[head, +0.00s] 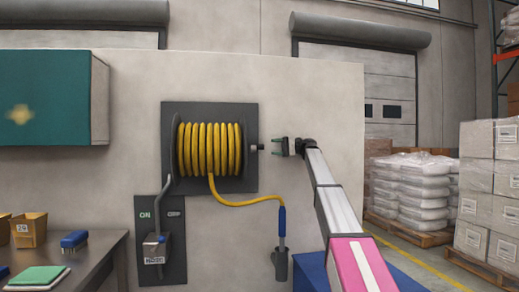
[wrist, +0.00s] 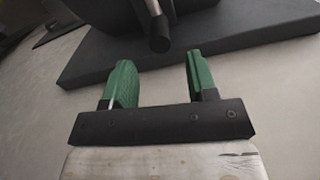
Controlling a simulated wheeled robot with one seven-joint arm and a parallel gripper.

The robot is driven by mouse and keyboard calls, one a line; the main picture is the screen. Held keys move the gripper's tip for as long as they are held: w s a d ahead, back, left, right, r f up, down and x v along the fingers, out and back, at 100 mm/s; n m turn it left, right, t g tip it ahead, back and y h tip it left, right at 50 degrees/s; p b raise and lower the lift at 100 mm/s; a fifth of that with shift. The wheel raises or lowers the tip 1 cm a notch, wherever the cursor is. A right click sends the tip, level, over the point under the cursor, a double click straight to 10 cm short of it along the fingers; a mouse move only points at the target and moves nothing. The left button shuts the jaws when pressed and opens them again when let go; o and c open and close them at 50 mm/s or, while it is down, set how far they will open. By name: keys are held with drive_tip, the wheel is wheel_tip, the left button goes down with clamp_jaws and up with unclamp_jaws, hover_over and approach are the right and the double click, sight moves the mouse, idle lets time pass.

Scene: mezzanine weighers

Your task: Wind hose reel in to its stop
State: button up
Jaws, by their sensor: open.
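The hose reel (head: 209,150) is on a dark back plate (head: 209,106) on the pale wall, wound with yellow hose. A run of yellow hose (head: 240,203) hangs from it to a blue nozzle (head: 282,222), whose lower end sits in a grey holder (head: 280,264). A short dark shaft end or handle (head: 254,148) sticks out from the reel's right side. My gripper (head: 274,147) is open and empty just right of it. In the wrist view the green fingers (wrist: 161,78) stand apart, with a dark rounded grip (wrist: 160,44) ahead between them, not visibly touched.
Below left of the reel is a dark ON/OFF panel (head: 175,270) with a lever box labelled HOSE (head: 155,250). A teal cabinet (head: 45,98) and a bench (head: 95,262) with bins and a brush stand left. Pallets of sacks (head: 412,185) and boxes (head: 475,205) stand right.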

sight(259, 147)
drive_tip(key=x, duration=0.8)
clamp_jaws()
